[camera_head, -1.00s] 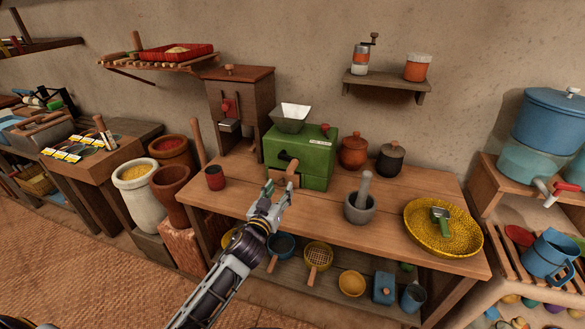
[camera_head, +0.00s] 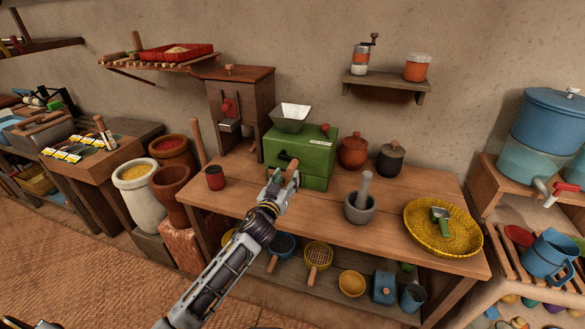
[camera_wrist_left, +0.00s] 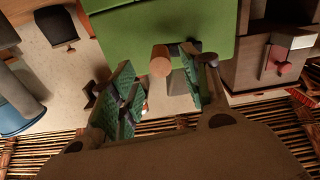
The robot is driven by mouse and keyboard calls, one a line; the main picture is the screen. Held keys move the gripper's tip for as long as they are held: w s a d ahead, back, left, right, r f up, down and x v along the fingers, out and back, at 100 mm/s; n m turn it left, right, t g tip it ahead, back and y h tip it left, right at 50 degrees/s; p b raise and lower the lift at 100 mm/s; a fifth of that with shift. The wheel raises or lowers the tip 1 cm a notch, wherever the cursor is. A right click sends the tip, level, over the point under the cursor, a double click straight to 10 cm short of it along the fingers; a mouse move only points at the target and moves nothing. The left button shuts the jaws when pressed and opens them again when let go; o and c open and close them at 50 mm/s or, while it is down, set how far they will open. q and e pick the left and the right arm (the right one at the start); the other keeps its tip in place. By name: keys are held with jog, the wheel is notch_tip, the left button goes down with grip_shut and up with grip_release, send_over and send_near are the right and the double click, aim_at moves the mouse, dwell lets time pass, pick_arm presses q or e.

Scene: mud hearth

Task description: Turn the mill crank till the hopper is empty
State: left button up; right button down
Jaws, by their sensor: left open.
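The green mill (camera_head: 313,157) stands on the wooden table against the wall, with a metal hopper (camera_head: 289,124) on top. I cannot tell what is inside the hopper. The crank with its wooden handle (camera_head: 293,167) is at the mill's front, partly covered by my gripper. My left gripper (camera_head: 284,178) is open right at the handle. In the left wrist view the round wooden handle (camera_wrist_left: 160,62) shows between the spread fingers of the left gripper (camera_wrist_left: 158,90), with visible gaps at the sides.
A dark red cup (camera_head: 215,177) stands left of the mill. A grey mortar with a pestle (camera_head: 360,207) and a yellow woven tray (camera_head: 420,240) with a scoop stand to the right. Two lidded pots, including an orange one (camera_head: 353,153), are close beside the mill. The table front is clear.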

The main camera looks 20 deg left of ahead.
aim_at(293, 167)
pick_arm(q)
jog(key=shift+w+d, duration=0.1)
jog(key=shift+w, duration=3.5)
jog(key=shift+c, duration=0.4)
grip_shut()
